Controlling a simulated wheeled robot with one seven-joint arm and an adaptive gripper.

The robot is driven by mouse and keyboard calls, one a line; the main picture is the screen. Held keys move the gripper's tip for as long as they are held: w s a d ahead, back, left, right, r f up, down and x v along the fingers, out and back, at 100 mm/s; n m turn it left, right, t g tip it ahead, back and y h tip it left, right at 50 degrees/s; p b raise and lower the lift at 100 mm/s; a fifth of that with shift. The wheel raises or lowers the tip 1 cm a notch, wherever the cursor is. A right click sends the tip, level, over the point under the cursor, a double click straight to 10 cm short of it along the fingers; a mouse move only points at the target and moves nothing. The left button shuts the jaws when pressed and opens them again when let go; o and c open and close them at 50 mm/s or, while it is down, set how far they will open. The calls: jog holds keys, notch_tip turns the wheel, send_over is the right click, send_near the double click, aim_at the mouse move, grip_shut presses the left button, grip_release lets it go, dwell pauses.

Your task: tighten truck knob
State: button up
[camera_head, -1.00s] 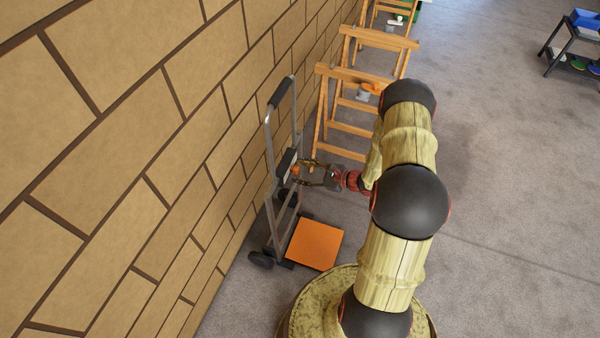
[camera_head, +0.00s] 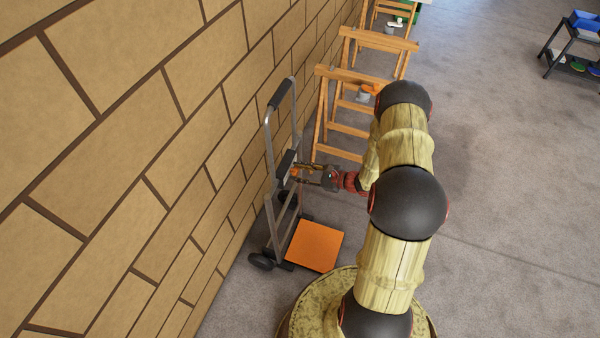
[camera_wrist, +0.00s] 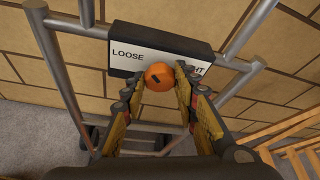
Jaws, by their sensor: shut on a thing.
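The hand truck (camera_head: 270,150) stands upright against the brick wall, with grey tubes and an orange base plate (camera_head: 315,246). A dark box (camera_wrist: 125,58) on its frame has a white label reading LOOSE on the left; the right word is partly hidden, ending in "HT". The round orange knob (camera_wrist: 158,74) sticks out at the box's middle, with a short dark slanted mark on its face. My gripper (camera_head: 299,171) reaches the box from the right. In the wrist view, my gripper (camera_wrist: 157,82) has one finger on each side of the knob, shut on it.
The brick wall (camera_head: 120,130) is close behind the truck. Wooden trestles (camera_head: 345,75) stand beyond it along the wall, one bearing a small grey-and-orange item (camera_head: 364,92). A dark cart (camera_head: 572,45) with bins is far right. Grey floor (camera_head: 510,190) on the right is clear.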

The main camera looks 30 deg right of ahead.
jog(key=shift+c, duration=1.3)
jog(key=m+p, duration=0.1)
jog(key=m+g+y+p, duration=0.1)
jog(key=shift+w+d+r+m+g, duration=0.1)
jog(key=shift+d+m+g, duration=0.05)
jog(key=shift+m+g, duration=0.15)
jog(key=m+g+y+p, duration=0.1)
jog(key=m+y, duration=0.1)
jog(key=m, duration=0.1)
jog(key=shift+d, duration=0.1)
jog(key=m+y, duration=0.1)
jog(key=m, duration=0.2)
jog(key=m+g+y+b, duration=0.1)
jog(key=shift+w+d+f+m+y, duration=0.1)
jog(key=shift+w+f+m+y, duration=0.05)
jog(key=shift+f+m+y, duration=0.2)
jog(key=shift+m+y+b, duration=0.5)
jog(key=shift+m+y, duration=0.15)
jog(key=shift+m, duration=0.5)
jog(key=o, duration=1.2)
jog(key=shift+c, duration=0.2)
